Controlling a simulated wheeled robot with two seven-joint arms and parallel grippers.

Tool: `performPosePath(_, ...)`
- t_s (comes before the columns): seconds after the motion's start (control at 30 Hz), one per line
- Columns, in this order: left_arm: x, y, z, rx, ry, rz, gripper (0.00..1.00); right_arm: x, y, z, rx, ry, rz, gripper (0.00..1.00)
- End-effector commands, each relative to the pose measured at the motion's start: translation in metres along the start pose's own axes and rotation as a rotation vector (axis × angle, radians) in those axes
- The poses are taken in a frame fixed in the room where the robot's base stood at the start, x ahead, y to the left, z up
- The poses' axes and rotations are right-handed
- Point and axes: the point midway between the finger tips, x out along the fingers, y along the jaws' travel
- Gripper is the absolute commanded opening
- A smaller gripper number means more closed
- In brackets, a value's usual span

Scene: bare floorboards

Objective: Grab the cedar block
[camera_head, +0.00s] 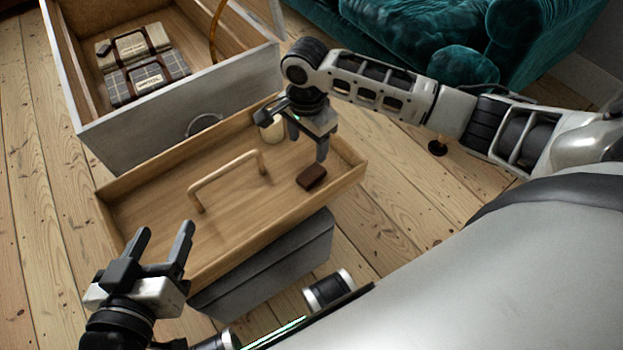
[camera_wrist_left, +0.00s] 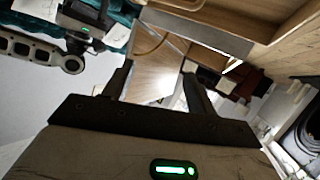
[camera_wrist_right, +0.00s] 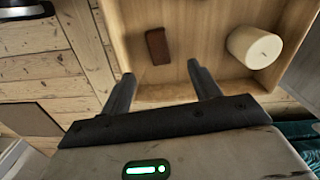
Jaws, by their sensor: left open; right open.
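The cedar block appears to be the small reddish-brown block (camera_head: 311,177) lying in the right end of the wooden tray (camera_head: 230,218). The same block (camera_wrist_right: 158,46) shows in the right wrist view, beyond the fingertips and between their lines. My right gripper (camera_head: 308,150) is open and empty, pointing down above the tray, near the block but apart from it. It also shows in the right wrist view (camera_wrist_right: 160,75). My left gripper (camera_head: 165,240) is open and empty at the tray's near left corner. It shows in the left wrist view (camera_wrist_left: 158,75).
A cream candle-like cylinder (camera_head: 272,131) stands in the tray near the block. A wooden handle (camera_head: 225,180) arches over the tray's middle. A grey-fronted drawer (camera_head: 170,125) with small cases (camera_head: 143,70) lies behind. A teal sofa (camera_head: 410,25) is at the back right.

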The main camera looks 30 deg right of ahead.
Motion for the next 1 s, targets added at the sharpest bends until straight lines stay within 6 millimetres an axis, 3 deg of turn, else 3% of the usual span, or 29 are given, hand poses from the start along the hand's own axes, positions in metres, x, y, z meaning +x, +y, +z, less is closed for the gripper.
performPosePath(0.03, 0.000, 0.001, 0.002, 0.001, 0.025, 0.008, 0.57, 0.018, 0.000, 0.000, -0.001, 0.000, 0.001, 0.62)
performPosePath(0.2, 0.004, 0.005, -0.004, -0.064, 0.073, 0.042, 0.57, 0.049, 0.000, 0.001, -0.002, 0.000, -0.001, 0.62)
performPosePath(0.47, 0.005, 0.009, -0.008, -0.110, 0.102, 0.068, 0.57, 0.068, 0.000, 0.001, -0.004, -0.001, -0.003, 0.62)
performPosePath(0.77, 0.006, 0.016, -0.015, -0.221, 0.184, 0.139, 0.57, 0.110, 0.004, 0.004, -0.004, -0.001, -0.004, 0.62)
performPosePath(1.0, 0.005, 0.019, -0.020, -0.244, 0.197, 0.155, 0.57, 0.114, 0.004, 0.004, -0.004, -0.001, -0.005, 0.62)
